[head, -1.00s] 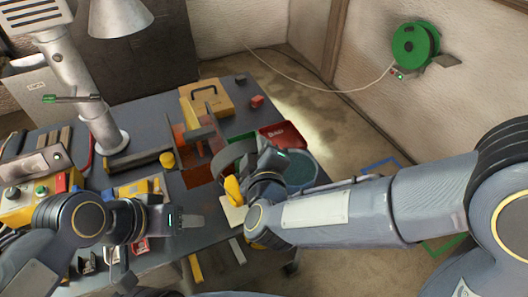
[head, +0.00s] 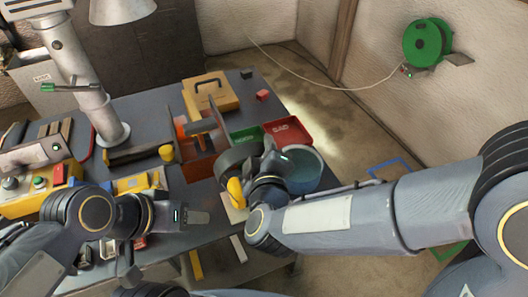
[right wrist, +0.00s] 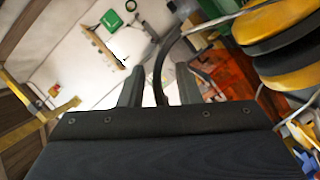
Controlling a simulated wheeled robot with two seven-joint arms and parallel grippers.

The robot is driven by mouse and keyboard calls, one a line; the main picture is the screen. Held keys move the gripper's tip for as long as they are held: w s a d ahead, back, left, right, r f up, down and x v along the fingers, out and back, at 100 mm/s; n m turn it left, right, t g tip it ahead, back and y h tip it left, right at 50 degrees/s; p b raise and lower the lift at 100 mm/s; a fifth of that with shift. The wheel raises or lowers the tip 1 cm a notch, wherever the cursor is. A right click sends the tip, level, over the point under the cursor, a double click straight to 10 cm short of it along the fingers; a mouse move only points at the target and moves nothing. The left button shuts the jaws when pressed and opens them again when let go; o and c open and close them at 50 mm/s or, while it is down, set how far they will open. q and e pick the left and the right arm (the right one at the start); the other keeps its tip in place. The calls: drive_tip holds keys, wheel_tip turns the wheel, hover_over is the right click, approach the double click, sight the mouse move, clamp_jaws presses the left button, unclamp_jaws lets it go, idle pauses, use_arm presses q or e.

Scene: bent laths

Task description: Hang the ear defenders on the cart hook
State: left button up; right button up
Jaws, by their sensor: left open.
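The ear defenders have yellow-and-black cups (head: 235,192) and a dark headband (head: 232,158). They are at my right gripper (head: 258,162), over the right part of the table. In the right wrist view the cups (right wrist: 285,45) fill the upper right, and the black band runs between the two fingers (right wrist: 160,88). My right gripper appears to be shut on the band, though the contact itself is hard to see. My left gripper (head: 198,217) is open and empty over the front of the table. I cannot make out the cart hook in either view.
On the table (head: 140,105) stand a yellow case (head: 210,92), a red bin (head: 288,130), a green bin (head: 246,138) and a lamp post (head: 100,112). A blue-grey round tub (head: 303,172) is just right of my right gripper. Floor lies open right of the table.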

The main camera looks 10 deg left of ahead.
drive_tip(key=shift+s+r, duration=0.1)
drive_tip(key=shift+r, duration=0.15)
drive_tip(key=p+v, duration=0.1)
drive_tip(key=v, duration=1)
drive_tip(key=shift+s, duration=0.4)
drive_tip(key=shift+d, duration=0.15)
